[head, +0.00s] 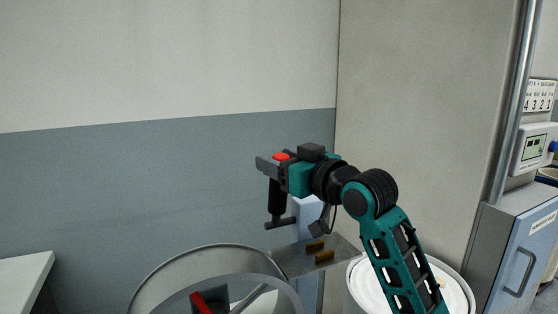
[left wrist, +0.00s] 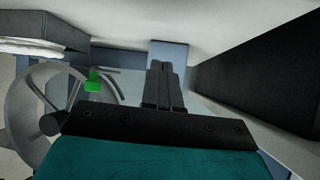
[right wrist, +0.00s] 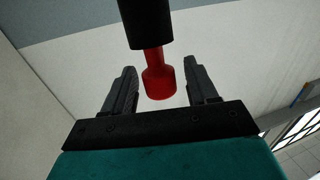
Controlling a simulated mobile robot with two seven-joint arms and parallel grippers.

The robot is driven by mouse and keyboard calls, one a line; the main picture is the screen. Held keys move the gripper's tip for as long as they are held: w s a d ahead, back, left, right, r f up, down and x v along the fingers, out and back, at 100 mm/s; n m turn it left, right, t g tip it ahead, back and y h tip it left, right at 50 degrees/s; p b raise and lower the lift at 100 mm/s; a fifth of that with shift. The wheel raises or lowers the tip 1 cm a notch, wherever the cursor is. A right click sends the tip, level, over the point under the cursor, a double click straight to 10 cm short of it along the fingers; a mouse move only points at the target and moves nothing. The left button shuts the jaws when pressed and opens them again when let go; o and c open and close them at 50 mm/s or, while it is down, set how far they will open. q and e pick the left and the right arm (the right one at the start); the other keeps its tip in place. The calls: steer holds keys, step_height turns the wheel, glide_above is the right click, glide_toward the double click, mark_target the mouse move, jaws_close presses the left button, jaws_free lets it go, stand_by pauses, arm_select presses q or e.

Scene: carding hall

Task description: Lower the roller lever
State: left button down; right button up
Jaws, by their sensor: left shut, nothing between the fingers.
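The lever looks like an upright black bar (head: 277,197) with a red end (head: 281,157); its foot meets a short dark crosspiece beside a blue-grey post. My right gripper (head: 266,163) is at the lever's top. In the right wrist view the red part (right wrist: 160,78) stands between the spread fingers (right wrist: 162,88), with gaps on both sides, and the black part (right wrist: 146,22) lies beyond it. My left gripper (left wrist: 164,85) shows only in its own wrist view, with its fingers together and empty. It is outside the head view.
A grey drum (head: 215,254) stands at the lower middle, with a red piece (head: 198,302) inside. A plate (head: 290,262) with small brown blocks sits beside it. A white-topped container (head: 455,290) and blue-grey cabinet (head: 510,240) are at right. A green piece (left wrist: 93,80) shows near the drum.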

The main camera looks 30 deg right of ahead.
arm_select(q)
steer(key=shift+s+f, duration=0.1)
steer(key=shift+s, duration=0.1)
arm_select(e)
steer(key=c, duration=0.4)
jaws_close()
arm_select(q)
steer(key=shift+s+f, duration=0.1)
